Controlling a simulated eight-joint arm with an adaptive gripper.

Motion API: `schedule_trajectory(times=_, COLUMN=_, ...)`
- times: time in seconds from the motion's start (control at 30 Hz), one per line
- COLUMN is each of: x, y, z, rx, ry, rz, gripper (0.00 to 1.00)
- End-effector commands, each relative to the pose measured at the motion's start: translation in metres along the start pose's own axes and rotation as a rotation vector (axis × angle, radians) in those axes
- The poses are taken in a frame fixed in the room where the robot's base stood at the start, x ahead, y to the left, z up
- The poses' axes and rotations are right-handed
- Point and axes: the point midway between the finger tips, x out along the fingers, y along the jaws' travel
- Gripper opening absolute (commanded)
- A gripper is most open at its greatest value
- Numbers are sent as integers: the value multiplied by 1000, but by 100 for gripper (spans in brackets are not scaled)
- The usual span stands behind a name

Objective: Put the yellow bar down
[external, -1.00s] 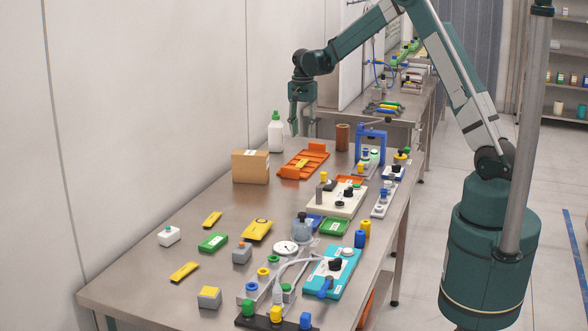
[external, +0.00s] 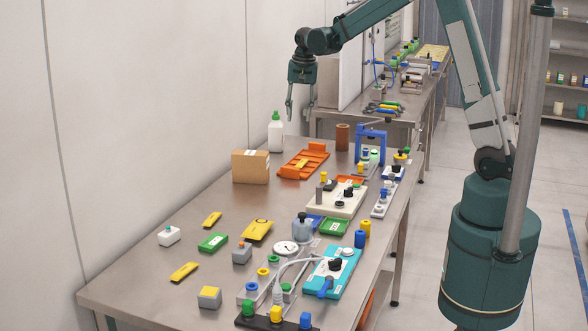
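A small yellow bar (external: 301,163) lies in the orange tray (external: 317,150) at the back of the table. Two more yellow bar-like pieces lie on the bare tabletop at the left, one at the front (external: 184,272) and one farther back (external: 212,219). Which one the task means I cannot tell. My gripper (external: 300,113) hangs pointing down above the far end of the table, higher than the tray and apart from it. Its two fingers are spread and nothing shows between them.
A white bottle (external: 276,133), a cardboard box (external: 250,167) and a brown cylinder (external: 342,137) stand around the tray. A blue frame (external: 371,143) stands to the right. Boards and small parts crowd the table's right side. The left side has more free room.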

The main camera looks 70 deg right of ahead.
Motion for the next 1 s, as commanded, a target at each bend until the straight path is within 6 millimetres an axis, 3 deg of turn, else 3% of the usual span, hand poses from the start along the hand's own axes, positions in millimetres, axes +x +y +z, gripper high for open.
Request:
schedule_trajectory(times=0.4, x=-67, y=9, z=86, rx=-212, ry=53, rz=-67, gripper=34)
schedule_trajectory(times=1.0, x=-132, y=48, z=204, rx=-513, ry=138, rz=-159, gripper=34)
